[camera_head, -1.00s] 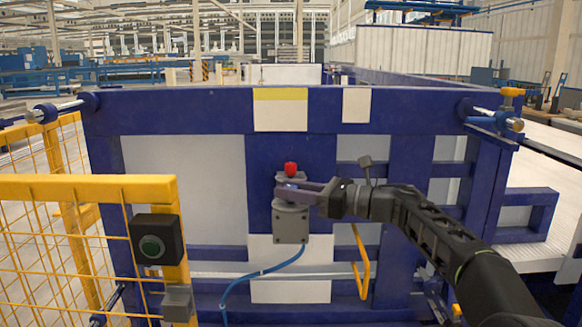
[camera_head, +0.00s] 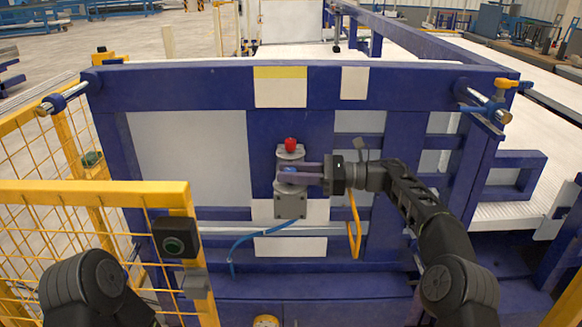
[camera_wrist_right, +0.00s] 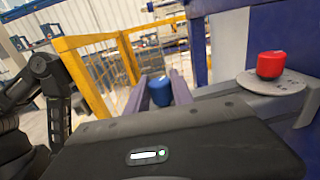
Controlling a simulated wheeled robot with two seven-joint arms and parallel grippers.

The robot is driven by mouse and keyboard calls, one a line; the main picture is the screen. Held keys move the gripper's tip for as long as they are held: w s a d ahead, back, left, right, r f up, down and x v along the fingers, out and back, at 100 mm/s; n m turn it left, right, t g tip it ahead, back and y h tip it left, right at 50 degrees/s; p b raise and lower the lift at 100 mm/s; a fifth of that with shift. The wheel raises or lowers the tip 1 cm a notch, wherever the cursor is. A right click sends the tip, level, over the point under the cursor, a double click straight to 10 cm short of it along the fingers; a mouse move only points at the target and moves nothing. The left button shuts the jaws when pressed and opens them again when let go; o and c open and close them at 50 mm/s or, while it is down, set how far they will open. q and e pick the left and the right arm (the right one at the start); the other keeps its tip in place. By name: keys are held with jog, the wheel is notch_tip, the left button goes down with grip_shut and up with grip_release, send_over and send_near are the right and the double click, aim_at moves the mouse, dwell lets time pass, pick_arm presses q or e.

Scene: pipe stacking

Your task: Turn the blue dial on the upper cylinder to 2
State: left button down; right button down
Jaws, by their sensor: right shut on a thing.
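The blue dial (camera_head: 290,170) is on a grey fixture (camera_head: 291,205) mounted on the blue frame, under a red knob (camera_head: 290,144). My right gripper (camera_head: 286,178) comes in from the right and is shut on the blue dial. In the right wrist view the blue dial (camera_wrist_right: 161,92) sits between the two fingers of the gripper (camera_wrist_right: 161,80). The red knob (camera_wrist_right: 270,65) stands on a round grey plate (camera_wrist_right: 272,83) with small marks. The dial's own marks are not readable. My left gripper is out of view; only part of my left arm shows at lower left.
A yellow mesh fence (camera_head: 95,190) with a black box and green button (camera_head: 174,243) stands at left. A blue hose (camera_head: 248,238) hangs below the fixture. A yellow handle (camera_head: 354,228) is on the frame, below the right gripper.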

jog(key=c, duration=1.1)
grip_release()
jog(key=shift+a, duration=0.1)
jog(key=d+p, duration=0.3)
jog(key=d, duration=0.5)
jog(key=shift+s, duration=0.3)
